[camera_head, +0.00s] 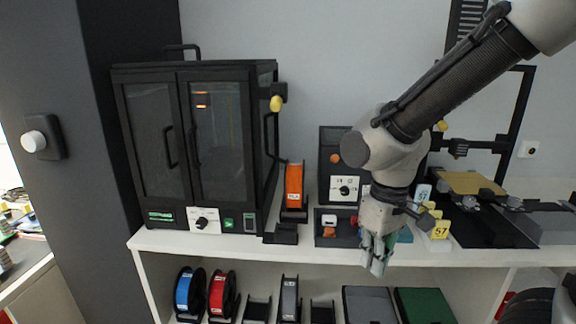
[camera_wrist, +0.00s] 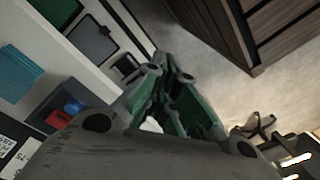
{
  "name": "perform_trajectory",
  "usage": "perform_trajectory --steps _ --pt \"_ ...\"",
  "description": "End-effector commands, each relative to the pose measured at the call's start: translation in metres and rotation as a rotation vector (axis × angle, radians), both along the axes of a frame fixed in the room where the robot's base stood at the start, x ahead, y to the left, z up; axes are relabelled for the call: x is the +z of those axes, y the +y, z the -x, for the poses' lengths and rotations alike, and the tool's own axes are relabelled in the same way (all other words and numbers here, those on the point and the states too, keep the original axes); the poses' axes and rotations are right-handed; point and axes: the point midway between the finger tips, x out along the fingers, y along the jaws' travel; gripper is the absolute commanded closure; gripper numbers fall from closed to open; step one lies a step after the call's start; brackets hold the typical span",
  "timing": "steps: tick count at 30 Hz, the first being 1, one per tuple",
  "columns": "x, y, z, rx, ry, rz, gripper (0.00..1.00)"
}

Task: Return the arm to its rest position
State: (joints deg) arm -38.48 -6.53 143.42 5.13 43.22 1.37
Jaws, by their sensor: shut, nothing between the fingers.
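My gripper (camera_head: 376,262) hangs from my arm at the right of the head view, pointing down in front of the white shelf's front edge. Its fingers are closed with nothing between them. In the wrist view the gripper's green-padded fingers (camera_wrist: 168,105) meet at the middle, over the floor beside the shelf. The arm reaches down from the upper right and hides part of the bench behind it.
The white shelf (camera_head: 290,248) carries a dark two-door cabinet (camera_head: 190,140), an orange spool (camera_head: 294,186), a control box (camera_head: 343,188) and a black machine with a tan plate (camera_head: 468,183). Blue (camera_head: 184,291) and red (camera_head: 221,295) spools stand below. A wooden-slatted unit (camera_wrist: 265,30) stands across the floor.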

Motion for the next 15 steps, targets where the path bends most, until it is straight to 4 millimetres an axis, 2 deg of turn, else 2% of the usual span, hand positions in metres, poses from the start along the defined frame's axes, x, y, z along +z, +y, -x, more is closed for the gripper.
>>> perform_trajectory --steps 1,3,6,9,12,15 --pt "0.022 -0.031 0.003 -0.049 -0.016 0.002 1.00" --pt "0.047 -0.070 0.011 -0.118 -0.040 0.008 1.00" --pt "0.077 -0.117 0.023 -0.242 -0.117 -0.003 1.00" --pt "0.103 -0.151 0.030 -0.373 -0.237 -0.033 1.00" --pt "0.123 -0.175 0.040 -0.486 -0.333 -0.054 1.00" --pt "0.132 -0.190 0.046 -0.556 -0.383 -0.058 1.00"
